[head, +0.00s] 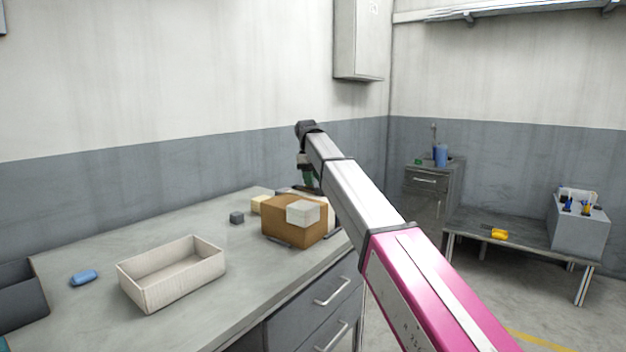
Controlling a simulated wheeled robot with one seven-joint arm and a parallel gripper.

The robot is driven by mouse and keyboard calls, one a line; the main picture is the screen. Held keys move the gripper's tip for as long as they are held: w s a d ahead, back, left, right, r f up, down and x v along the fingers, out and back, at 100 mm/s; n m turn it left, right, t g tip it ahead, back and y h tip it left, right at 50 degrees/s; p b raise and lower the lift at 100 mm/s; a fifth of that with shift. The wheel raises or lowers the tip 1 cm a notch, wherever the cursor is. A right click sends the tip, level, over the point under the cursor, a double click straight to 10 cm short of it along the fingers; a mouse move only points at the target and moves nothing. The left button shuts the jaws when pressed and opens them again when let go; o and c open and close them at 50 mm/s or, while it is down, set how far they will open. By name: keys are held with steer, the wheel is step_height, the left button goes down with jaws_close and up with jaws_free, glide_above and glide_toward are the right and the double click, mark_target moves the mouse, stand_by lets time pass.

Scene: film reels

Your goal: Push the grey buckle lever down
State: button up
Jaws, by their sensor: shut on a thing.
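My gripper (308,180) points down at the end of my arm, behind a brown box on the grey workbench. It is small and dark in the head view, with a dark green part showing low on it. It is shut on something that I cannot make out. A pale thing (325,196) shows in part behind the box, close to my gripper and partly covered by my arm. I cannot pick out the grey buckle lever; that area is mostly hidden by the box and my arm.
An open, empty tray (172,287) and a blue thing (84,277) are on the workbench (140,246). A low table (478,228) stands right.

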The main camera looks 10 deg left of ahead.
stand_by(0.4)
steer(key=o, duration=0.9)
steer(key=shift+o, duration=0.2)
